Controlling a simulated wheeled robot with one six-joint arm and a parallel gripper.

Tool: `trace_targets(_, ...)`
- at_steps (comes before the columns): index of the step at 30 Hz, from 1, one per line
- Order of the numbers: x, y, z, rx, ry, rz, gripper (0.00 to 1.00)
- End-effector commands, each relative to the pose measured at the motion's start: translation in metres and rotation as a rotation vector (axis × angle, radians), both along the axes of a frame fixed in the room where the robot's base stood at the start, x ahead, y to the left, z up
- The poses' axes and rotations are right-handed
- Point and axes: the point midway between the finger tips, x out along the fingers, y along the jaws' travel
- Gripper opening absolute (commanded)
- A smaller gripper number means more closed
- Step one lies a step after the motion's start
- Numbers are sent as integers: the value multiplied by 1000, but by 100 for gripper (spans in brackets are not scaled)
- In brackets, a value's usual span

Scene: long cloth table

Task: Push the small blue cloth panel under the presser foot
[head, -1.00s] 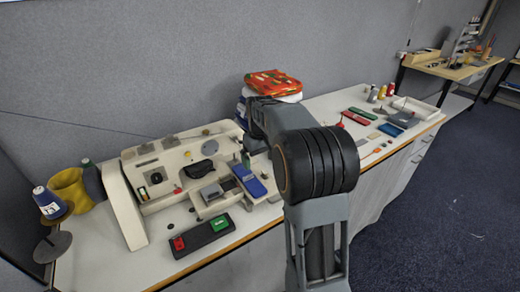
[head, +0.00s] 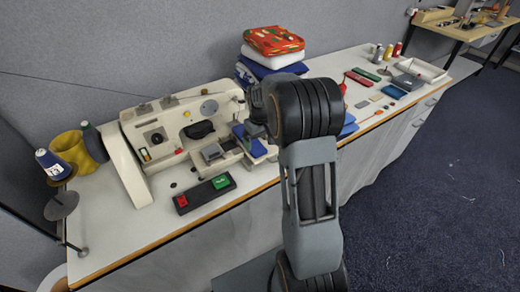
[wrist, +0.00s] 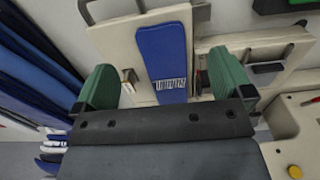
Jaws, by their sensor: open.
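The small blue cloth panel (head: 256,148) lies on the bed of the cream sewing machine (head: 165,135), partly hidden by my arm. In the wrist view the blue panel (wrist: 162,50) is a narrow strip on a cream plate, with a white striped mark near its lower end. My gripper (wrist: 163,65) is open, its two green fingers to either side of the panel in the picture and apart from it. In the head view my gripper is mostly hidden behind my own arm, by the right end of the machine. I cannot clearly make out the presser foot.
A black switch box (head: 205,193) with red and green buttons stands in front of the machine. Folded cloths (head: 273,50) are stacked behind my arm. Thread cones (head: 52,165) stand at the left; small tools and a white tray (head: 425,70) lie further right.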

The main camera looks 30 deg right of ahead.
Motion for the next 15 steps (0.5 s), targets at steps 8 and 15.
trace_targets(8,0,0,-38,0,1,0,98)
trace_targets(15,0,0,-53,0,0,0,98)
